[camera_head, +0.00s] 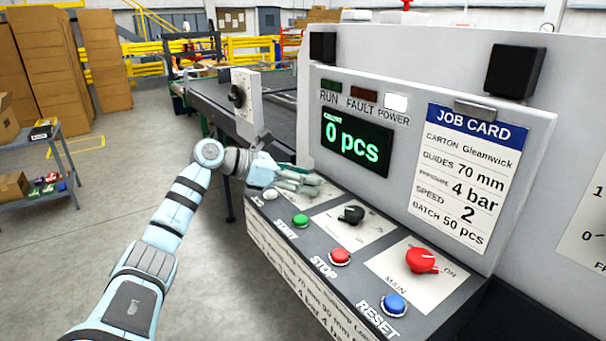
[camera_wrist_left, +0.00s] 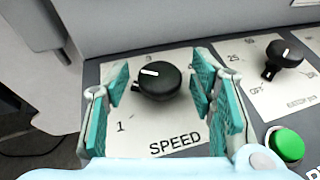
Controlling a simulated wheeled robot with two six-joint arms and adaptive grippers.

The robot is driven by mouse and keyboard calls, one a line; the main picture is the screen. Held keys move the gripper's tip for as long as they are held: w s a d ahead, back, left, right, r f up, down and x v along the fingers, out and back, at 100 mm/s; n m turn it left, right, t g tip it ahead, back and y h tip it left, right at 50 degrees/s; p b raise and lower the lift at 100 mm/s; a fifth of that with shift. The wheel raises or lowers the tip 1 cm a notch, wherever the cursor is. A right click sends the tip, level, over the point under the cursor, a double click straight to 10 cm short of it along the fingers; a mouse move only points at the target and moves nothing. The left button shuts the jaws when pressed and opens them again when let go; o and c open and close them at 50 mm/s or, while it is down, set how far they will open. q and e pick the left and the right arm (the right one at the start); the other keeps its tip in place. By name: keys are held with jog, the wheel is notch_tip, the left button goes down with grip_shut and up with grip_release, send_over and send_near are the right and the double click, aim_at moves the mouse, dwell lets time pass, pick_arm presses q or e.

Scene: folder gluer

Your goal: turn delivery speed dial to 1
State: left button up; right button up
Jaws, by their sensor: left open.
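A black dial (camera_wrist_left: 158,84) labelled SPEED sits on a pale plate in the left wrist view. My left gripper (camera_head: 297,181) is over the left end of the console in the head view, hiding the dial there. In the left wrist view its teal fingers are open, one on each side of the dial. Whether they touch it I cannot tell. My right gripper is in neither view.
Beside the dial are a black selector (camera_head: 351,214) and a green START button (camera_head: 300,221). The red STOP (camera_head: 340,257), blue RESET (camera_head: 395,304) and red MAIN switch (camera_head: 422,260) lie nearer. A plate with another black knob (camera_head: 236,95) stands behind the arm. The display (camera_head: 356,143) reads 0 pcs.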

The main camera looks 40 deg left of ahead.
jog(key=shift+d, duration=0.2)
pick_arm(q)
jog(key=c, duration=1.1)
jog(key=shift+o, duration=0.2)
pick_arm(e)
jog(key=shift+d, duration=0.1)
pick_arm(q)
jog(key=shift+n+y, duration=0.3)
jog(key=shift+y, duration=0.2)
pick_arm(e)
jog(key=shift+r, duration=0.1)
pick_arm(q)
jog(key=shift+d+n+t+y+p, duration=0.15)
jog(key=shift+n+t+y+p, duration=0.15)
jog(key=shift+n+t+y, duration=0.25)
jog(key=shift+s+d+n+t+y+p, duration=0.15)
jog(key=shift+n+t+y+p, duration=0.2)
jog(key=shift+n+y+p, duration=0.65)
jog(key=shift+d+n+y, duration=0.1)
jog(key=shift+n+y, duration=0.95)
jog(key=shift+y, duration=0.1)
jog(key=shift+d+n+y+p, duration=0.1)
jog(key=shift+n+y+p, duration=0.2)
jog(key=shift+n+y, duration=1.35)
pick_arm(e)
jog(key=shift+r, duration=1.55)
pick_arm(q)
jog(key=shift+y, duration=0.35)
